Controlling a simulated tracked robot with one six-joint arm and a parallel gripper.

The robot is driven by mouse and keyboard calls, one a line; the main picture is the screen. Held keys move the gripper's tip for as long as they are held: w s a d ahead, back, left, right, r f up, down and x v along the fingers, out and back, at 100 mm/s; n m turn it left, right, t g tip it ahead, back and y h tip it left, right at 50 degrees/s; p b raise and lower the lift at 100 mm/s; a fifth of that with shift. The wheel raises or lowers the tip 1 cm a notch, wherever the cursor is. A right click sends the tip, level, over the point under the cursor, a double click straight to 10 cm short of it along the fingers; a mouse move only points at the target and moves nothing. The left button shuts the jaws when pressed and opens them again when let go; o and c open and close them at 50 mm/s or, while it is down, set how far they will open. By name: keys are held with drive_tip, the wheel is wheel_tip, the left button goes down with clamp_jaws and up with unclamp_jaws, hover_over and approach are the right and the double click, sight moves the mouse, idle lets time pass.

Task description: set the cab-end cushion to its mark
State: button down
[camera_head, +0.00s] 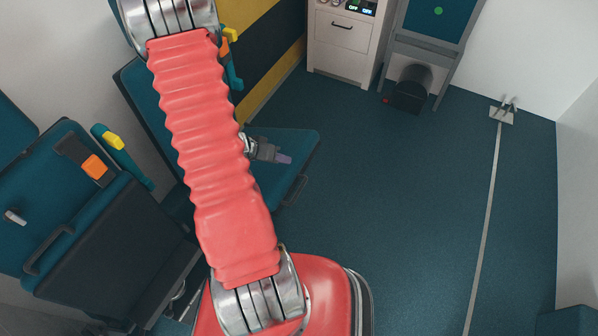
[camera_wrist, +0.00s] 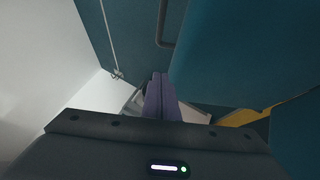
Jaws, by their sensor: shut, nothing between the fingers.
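My gripper (camera_head: 284,159) is shut and empty, partly hidden behind my red arm. Its purple fingers (camera_wrist: 161,98) are together in the wrist view. In the head view they appear over the teal seat cushion (camera_head: 301,143) of the far seat, which I take to be the cab-end one. I cannot tell whether they touch it. The cushion lies about level, with a dark handle (camera_head: 296,190) at its front edge; my arm hides its left part. A large teal cushion surface (camera_wrist: 245,55) fills the right of the wrist view, beside the fingers. I see no clear mark.
A nearer teal seat (camera_head: 115,190) with orange and yellow buckles stands at left. A white cabinet (camera_head: 338,45) and a stand with a teal panel (camera_head: 432,22) are at the back. A grey floor rail (camera_head: 491,200) runs at right. The floor between is clear.

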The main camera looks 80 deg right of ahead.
hover_over(298, 172)
drive_tip(key=a, duration=0.1)
drive_tip(key=f, duration=0.5)
drive_tip(key=shift+w+a+f, duration=0.1)
drive_tip(key=shift+w+f, duration=0.2)
drive_tip(key=shift+s+a+f, duration=0.15)
drive_tip(key=shift+a+f, duration=0.05)
drive_tip(key=shift+f, duration=0.25)
drive_tip(key=shift+s+a+f, duration=0.1)
drive_tip(key=shift+a+f, duration=0.1)
drive_tip(key=shift+f, duration=0.25)
drive_tip(key=shift+s+a+f, duration=0.15)
drive_tip(key=shift+f, duration=0.25)
drive_tip(key=shift+s+a+f, duration=0.15)
drive_tip(key=shift+f, duration=0.25)
